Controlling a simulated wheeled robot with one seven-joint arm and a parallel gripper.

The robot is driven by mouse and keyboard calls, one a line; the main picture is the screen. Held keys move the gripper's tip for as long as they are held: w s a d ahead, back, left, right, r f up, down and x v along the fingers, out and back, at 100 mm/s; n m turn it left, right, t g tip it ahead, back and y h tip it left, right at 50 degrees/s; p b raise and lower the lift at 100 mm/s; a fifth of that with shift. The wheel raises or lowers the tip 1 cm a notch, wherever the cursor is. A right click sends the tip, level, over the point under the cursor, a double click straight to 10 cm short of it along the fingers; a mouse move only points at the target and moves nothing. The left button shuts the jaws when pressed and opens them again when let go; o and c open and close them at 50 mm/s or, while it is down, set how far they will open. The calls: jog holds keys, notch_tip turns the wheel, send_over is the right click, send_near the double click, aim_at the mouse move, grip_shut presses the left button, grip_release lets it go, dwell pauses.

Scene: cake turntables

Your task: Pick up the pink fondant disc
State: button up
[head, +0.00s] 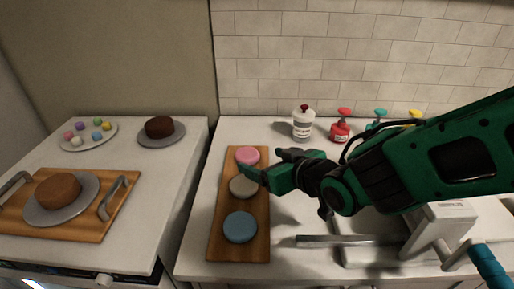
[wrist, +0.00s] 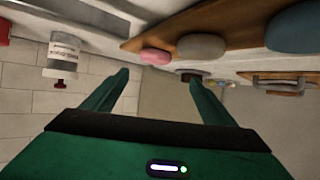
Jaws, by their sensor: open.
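The pink fondant disc (head: 247,155) lies at the far end of a wooden board (head: 227,215). A cream disc (head: 243,186) lies in the middle of the board and a blue disc (head: 240,227) at its near end. In the wrist view the pink disc (wrist: 156,56) is beyond the fingertips, between their lines. The green fingers (wrist: 158,78) stand apart in the wrist view. The gap between fingers and disc is hard to judge.
A white jar (head: 303,122) with a red top and a red bottle (head: 340,131) stand behind the board by the tiled wall. On the left counter are a brown cake on a turntable (head: 90,202), a dark cake (head: 159,127) and a plate of coloured balls (head: 104,142).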

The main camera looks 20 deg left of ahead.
send_near(243, 152)
jog(key=shift+x, duration=2.6)
jog(key=shift+c, duration=0.6)
jog(key=c, duration=1.1)
